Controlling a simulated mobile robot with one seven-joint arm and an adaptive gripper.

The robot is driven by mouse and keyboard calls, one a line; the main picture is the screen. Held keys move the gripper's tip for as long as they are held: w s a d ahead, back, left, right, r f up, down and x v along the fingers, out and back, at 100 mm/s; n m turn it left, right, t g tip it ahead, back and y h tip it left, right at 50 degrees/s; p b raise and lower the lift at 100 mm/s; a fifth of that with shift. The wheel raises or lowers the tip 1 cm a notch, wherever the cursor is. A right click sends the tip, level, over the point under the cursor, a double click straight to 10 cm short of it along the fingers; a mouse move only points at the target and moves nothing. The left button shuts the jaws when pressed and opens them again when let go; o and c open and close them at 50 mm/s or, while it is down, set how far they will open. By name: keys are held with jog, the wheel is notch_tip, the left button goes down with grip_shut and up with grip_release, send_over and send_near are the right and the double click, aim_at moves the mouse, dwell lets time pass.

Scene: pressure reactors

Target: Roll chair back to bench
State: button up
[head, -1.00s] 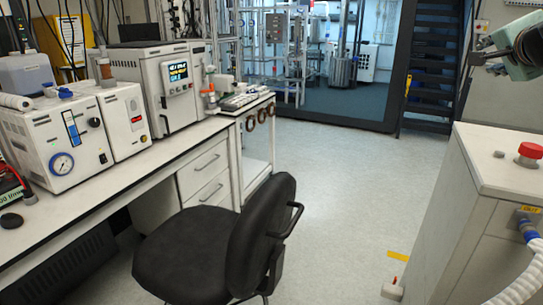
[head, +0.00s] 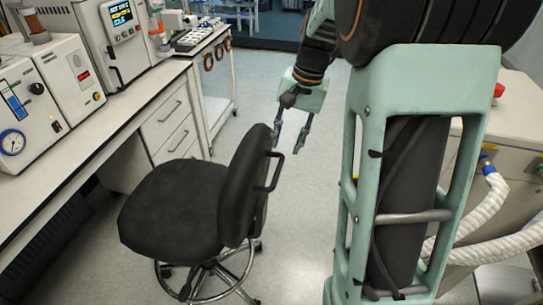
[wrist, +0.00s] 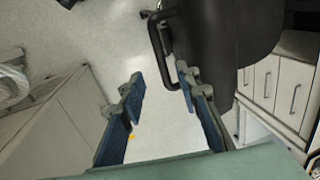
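The black office chair (head: 170,207) stands on its wheeled base in front of the bench (head: 112,112), its seat towards the bench and its backrest (head: 240,190) to the right. A loop handle (head: 272,172) is on the back of the backrest. My gripper (head: 288,148) points down just behind and above the handle, open and empty. In the wrist view, the handle (wrist: 157,45) lies just beyond the open fingertips (wrist: 160,76), near the gap between them. I see no contact.
Drawers (head: 170,130) stand under the bench beyond the chair, and a white trolley (head: 215,100) is behind them. A white cabinet with thick hoses (head: 480,212) stands at the right. Clear floor lies between the chair and cabinet.

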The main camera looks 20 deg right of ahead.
aim_at(278, 171)
jog(key=f, duration=0.3)
jog(key=a+f, duration=0.1)
jog(key=f, duration=0.2)
jog(key=w+f, duration=0.1)
jog(key=f, duration=0.3)
jog(key=shift+a, duration=0.3)
jog(key=shift+c, duration=0.2)
grip_shut()
